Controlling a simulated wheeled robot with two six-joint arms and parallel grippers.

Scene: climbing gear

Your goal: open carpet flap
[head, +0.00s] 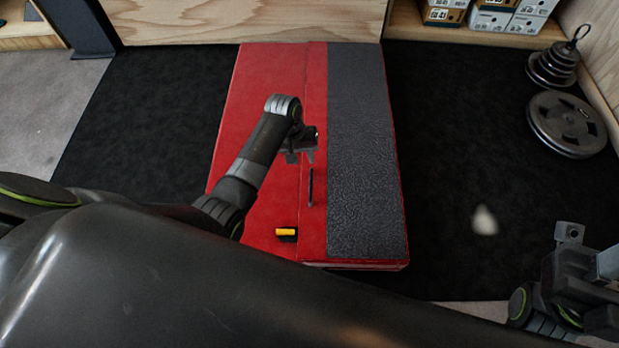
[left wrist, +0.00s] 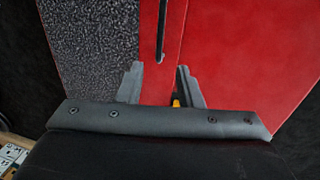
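A red crash pad (head: 248,110) lies on the dark floor. The carpet flap (head: 365,150), a grey textured strip, lies flat along its right side; it shows at left in the left wrist view (left wrist: 95,50). A thin black handle or strap (head: 310,187) lies on the red band beside it. My left gripper (head: 301,157) is over the pad near the handle's far end. In the left wrist view its fingers (left wrist: 159,72) are apart with nothing held, and the handle (left wrist: 162,30) lies just beyond them. My right gripper (head: 569,236) is at lower right, away from the pad.
A small yellow and black piece (head: 286,234) sits near the pad's front edge.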

